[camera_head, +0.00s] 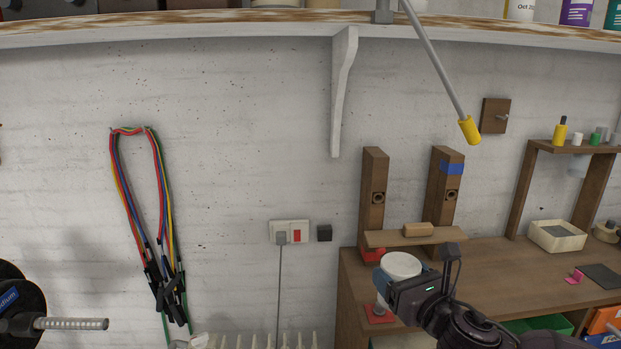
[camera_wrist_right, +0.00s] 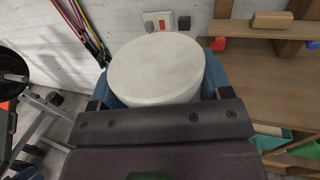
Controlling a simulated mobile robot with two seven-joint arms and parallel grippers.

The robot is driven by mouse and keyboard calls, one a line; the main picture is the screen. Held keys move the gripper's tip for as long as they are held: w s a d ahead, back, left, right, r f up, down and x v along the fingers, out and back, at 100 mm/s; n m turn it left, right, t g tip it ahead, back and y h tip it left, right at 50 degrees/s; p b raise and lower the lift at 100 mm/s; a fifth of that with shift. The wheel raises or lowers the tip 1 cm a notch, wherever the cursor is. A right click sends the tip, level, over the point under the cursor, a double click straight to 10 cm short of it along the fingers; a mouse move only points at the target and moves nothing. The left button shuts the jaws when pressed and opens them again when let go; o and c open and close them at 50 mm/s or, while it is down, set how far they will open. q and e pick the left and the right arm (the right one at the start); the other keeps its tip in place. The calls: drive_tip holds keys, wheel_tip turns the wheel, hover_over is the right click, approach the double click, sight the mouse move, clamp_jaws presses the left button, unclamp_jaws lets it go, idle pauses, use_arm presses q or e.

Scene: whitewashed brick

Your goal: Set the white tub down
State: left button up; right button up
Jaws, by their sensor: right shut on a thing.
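The white tub (camera_head: 401,265) is round and pale, and sits at the end of my right gripper (camera_head: 395,284) in the head view. In the right wrist view the tub (camera_wrist_right: 157,68) fills the middle, upright, with its flat top showing. The right gripper (camera_wrist_right: 157,92) is shut on it, with blue finger parts on both sides. The tub is by the left end of the wooden workbench (camera_head: 480,268); whether its base touches anything is hidden by the gripper. My left gripper is in neither view.
Two wooden posts with a small shelf (camera_head: 415,237) stand behind the tub, with a wooden block (camera_head: 418,229) on it. A red-based item (camera_head: 379,314) is just below the tub. A pale tray (camera_head: 556,236) stands farther right. The middle of the bench top is clear.

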drive_tip(key=s+d+f+m+t+h, duration=0.1)
drive_tip(key=s+d+f+m+h, duration=0.3)
drive_tip(key=s+f, duration=0.5)
drive_tip(key=shift+s+d+f+h, duration=0.25)
drive_tip(key=shift+f+h, duration=0.05)
drive_tip(key=shift+h, duration=0.9)
